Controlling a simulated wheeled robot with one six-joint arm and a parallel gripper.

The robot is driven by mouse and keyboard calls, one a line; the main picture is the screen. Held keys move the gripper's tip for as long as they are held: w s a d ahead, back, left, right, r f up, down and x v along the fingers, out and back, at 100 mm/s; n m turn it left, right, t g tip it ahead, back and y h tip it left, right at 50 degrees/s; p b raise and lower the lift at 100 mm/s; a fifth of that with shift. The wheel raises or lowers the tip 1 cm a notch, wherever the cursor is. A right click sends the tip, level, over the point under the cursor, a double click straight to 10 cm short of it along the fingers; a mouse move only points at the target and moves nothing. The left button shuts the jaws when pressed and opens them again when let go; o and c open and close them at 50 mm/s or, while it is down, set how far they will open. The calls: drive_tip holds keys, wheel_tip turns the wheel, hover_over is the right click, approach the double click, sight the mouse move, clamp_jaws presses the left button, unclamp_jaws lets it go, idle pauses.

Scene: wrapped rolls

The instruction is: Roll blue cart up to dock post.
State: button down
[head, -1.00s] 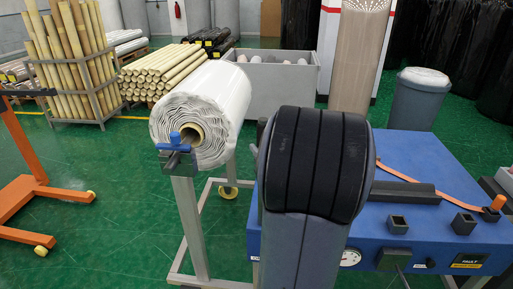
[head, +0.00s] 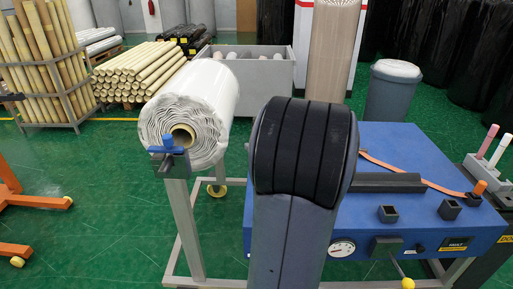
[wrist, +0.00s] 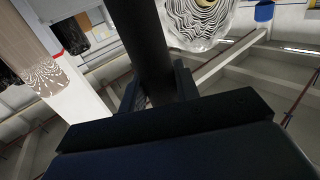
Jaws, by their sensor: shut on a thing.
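The blue cart (head: 345,215) is a blue box with a gauge and a fault label on its front, low at the right in the head view. A dark bar (head: 392,183) runs across its top and goes behind my arm. My gripper is hidden behind my arm in the head view. In the wrist view my gripper (wrist: 158,90) is shut on a dark bar (wrist: 148,40), which looks like the cart's. I cannot make out a dock post in either view.
A stand with a large wrapped roll (head: 204,100) is close on the cart's left. An orange wheeled frame (head: 25,200) is at the far left. A grey bin (head: 393,95) and a grey crate (head: 262,75) stand behind. Green floor (head: 95,190) is open at left.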

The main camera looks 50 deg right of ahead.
drive_tip(key=c, duration=1.1)
unclamp_jaws()
drive_tip(key=shift+s+d, duration=0.15)
drive_tip(key=shift+s, duration=0.1)
drive_tip(key=v, duration=1)
drive_tip(key=shift+s, duration=0.4)
drive_tip(key=shift+a+x, duration=0.1)
drive_tip(key=shift+x, duration=2.65)
drive_tip(key=shift+a+x, duration=0.15)
drive_tip(key=shift+x, duration=2.6)
